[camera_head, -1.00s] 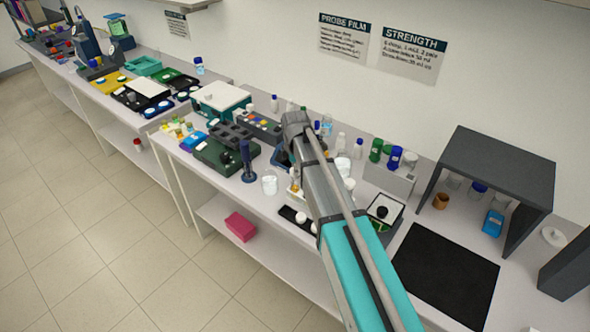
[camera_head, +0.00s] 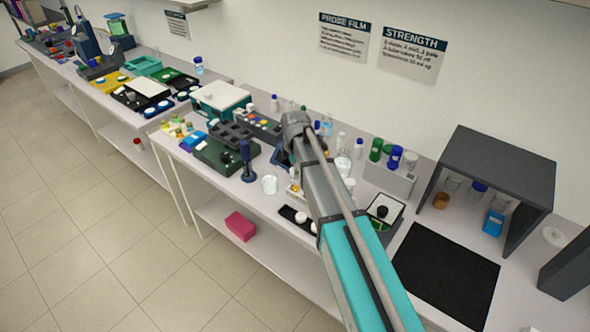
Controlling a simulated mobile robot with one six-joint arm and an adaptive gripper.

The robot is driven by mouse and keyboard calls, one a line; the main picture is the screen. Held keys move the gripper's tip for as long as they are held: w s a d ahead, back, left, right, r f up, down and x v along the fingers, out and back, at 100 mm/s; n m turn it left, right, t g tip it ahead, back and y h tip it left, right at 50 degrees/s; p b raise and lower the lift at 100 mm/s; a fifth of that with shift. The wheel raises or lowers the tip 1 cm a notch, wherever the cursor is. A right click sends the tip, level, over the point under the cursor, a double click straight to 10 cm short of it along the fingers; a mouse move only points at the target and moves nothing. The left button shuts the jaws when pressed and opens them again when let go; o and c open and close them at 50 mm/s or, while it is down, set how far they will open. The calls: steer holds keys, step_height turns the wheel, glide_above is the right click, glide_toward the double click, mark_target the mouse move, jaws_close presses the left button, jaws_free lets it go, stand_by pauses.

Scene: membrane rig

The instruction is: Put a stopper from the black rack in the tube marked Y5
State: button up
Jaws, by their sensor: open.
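My arm (camera_head: 345,235) reaches over the middle bench, and its far joint (camera_head: 297,122) ends above the crowded middle part. My gripper is hidden behind the arm, so its fingers do not show. A small black holder (camera_head: 287,213) with white round pieces (camera_head: 301,217) lies near the front edge, left of the arm. It may be the black rack, but I cannot tell. A pale rack (camera_head: 292,191) with small orange pieces stands just behind it, partly covered by my arm. No Y5 mark is readable, and I cannot pick out that tube.
A dark green box (camera_head: 216,156) sits farther left. A black mat (camera_head: 445,275) is bare, beside a grey shelter (camera_head: 497,165).

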steer(key=shift+r, duration=0.15)
step_height(320, 180, up, 6)
steer(key=p, duration=0.6)
steer(key=shift+r, duration=0.1)
steer(key=s+f+b, duration=0.3)
steer(key=s, duration=1.8)
steer(key=shift+d+f, duration=0.2)
steer(key=shift+d, duration=0.2)
steer(key=shift+s, duration=0.1)
stand_by(0.8)
